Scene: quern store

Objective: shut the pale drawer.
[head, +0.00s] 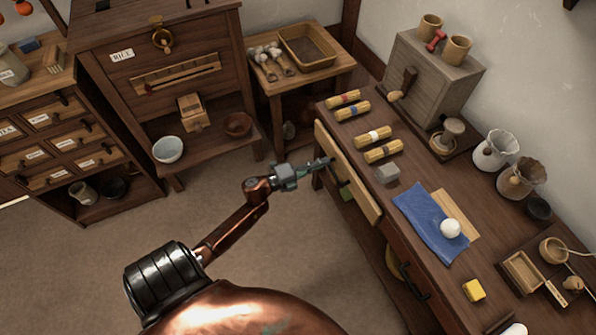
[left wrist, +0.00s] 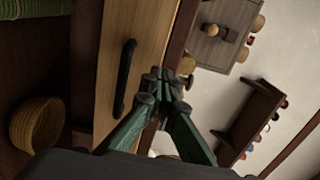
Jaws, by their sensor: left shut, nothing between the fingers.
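The pale drawer (head: 364,195) is in the near long side of the dark wooden bench. Its light wood front stands out from the bench edge, so it is partly open. In the left wrist view the pale front (left wrist: 143,50) fills the middle, with a dark bar handle (left wrist: 123,78) on it. My left gripper (head: 331,161) is shut and empty, its tips close by the drawer front near its far half. In the left wrist view the shut fingertips (left wrist: 163,82) lie over the front's edge beside the handle; I cannot tell whether they touch. My right gripper is out of view.
The bench top (head: 405,175) holds several yellow rolls, a grey block (head: 387,173), a blue cloth (head: 430,222) with a white ball and a wooden mill (head: 428,75). A woven basket (left wrist: 38,122) sits below the drawer. The floor left of the bench is clear.

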